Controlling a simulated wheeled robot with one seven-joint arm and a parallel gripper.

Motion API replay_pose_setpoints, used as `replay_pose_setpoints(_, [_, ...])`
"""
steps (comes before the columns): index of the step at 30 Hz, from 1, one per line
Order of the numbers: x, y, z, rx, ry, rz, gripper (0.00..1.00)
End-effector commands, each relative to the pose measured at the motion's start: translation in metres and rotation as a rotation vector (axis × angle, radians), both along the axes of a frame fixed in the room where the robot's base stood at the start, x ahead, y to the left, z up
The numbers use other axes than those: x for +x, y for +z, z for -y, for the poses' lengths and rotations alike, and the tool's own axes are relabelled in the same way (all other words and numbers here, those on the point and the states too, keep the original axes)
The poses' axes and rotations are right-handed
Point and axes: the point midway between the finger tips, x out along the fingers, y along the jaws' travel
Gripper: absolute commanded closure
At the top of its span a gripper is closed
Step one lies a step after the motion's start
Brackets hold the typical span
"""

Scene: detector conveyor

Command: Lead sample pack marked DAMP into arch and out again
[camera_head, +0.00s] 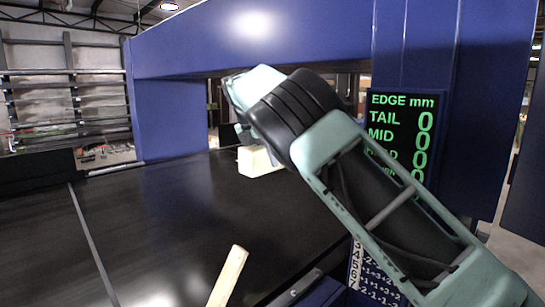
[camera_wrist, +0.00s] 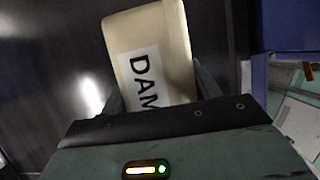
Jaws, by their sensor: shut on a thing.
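The sample pack is a cream block with a white label; in the wrist view the pack (camera_wrist: 180,35) shows the letters DAM, the rest hidden at the gripper edge. My gripper (camera_wrist: 160,90) is shut on it, one finger on each side. In the head view the pack (camera_head: 258,161) shows just below my wrist, close over the black belt; I cannot tell whether it touches. The blue arch (camera_head: 240,40) spans the belt, and the pack appears in its opening below the beam. How deep it sits is unclear. My arm hides much of the opening's right side.
A display (camera_head: 381,118) on the right arch post reads EDGE mm, TAIL and MID, with zeros; my arm covers part. A pale strip (camera_head: 228,277) stands at the belt's near edge. A number chart (camera_head: 375,275) is below. The black belt (camera_head: 150,220) is clear at left.

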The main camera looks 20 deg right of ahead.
Motion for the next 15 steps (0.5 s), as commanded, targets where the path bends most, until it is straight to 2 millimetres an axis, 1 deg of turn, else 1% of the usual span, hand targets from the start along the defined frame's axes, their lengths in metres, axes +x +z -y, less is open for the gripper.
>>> replay_pose_setpoints(1, [-0.002,0.001,-0.008,0.002,0.003,0.002,0.76])
replay_pose_setpoints(15, [-0.023,0.002,-0.064,0.002,0.003,0.002,0.76])
